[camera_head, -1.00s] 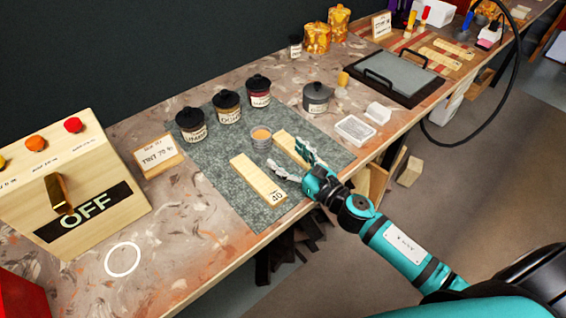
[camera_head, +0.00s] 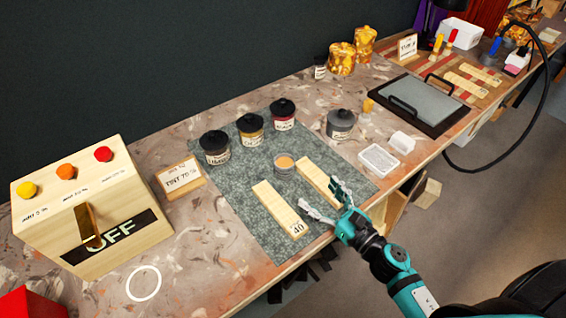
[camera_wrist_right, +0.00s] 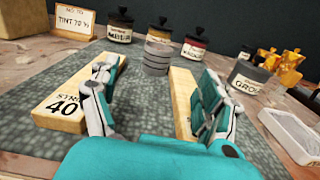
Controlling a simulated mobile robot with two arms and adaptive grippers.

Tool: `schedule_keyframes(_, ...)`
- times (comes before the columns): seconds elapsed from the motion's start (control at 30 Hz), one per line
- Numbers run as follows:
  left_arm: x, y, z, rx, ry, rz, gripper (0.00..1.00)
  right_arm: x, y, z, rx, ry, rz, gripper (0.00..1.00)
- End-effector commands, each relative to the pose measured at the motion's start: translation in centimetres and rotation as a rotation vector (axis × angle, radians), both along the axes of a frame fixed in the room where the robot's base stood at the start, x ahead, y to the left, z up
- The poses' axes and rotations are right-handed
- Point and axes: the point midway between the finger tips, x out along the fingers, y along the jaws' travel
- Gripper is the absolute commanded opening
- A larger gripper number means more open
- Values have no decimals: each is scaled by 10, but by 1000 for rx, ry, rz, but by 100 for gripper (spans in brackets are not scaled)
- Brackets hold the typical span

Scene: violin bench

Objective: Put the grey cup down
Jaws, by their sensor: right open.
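The grey cup (camera_head: 285,168), with an orange-tan fill at its top, stands upright on the grey-green mat (camera_head: 240,205). It is near the far ends of two pale wooden strips, the left one (camera_head: 280,208) marked 40 and the right one (camera_head: 318,180). In the right wrist view the cup (camera_wrist_right: 157,54) stands beyond the fingers, apart from them. My right gripper (camera_head: 320,194) is open and empty, on the near side of the cup by the mat's front edge. My left gripper is not in view.
Several lidded jars (camera_head: 250,132) stand behind the cup. A grey jar (camera_head: 340,124), a white tray (camera_head: 379,159) and a white block (camera_head: 402,142) are to the right. At left are a tint sign (camera_head: 180,178) and a switch box (camera_head: 95,205) reading OFF.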

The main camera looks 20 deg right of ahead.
Motion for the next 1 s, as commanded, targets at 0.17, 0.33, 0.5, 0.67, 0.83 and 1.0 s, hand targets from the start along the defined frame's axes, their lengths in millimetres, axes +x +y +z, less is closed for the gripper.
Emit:
schedule_keyframes(0.17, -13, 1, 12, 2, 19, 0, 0, 40, 14, 4, 1, -3, 0, 80)
schedule_keyframes(0.33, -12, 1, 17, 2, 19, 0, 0, 70, 25, 3, 1, -3, -1, 80)
schedule_keyframes(0.5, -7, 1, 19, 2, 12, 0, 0, 84, 30, 1, 0, 0, -1, 80)
schedule_keyframes(0.67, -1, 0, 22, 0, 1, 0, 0, 96, 34, 2, 1, -1, -1, 80)
schedule_keyframes(0.83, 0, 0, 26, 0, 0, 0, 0, 123, 44, 2, 1, -2, -1, 80)
schedule_keyframes(1.0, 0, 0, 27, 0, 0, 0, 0, 138, 50, 1, 1, -1, 0, 80)
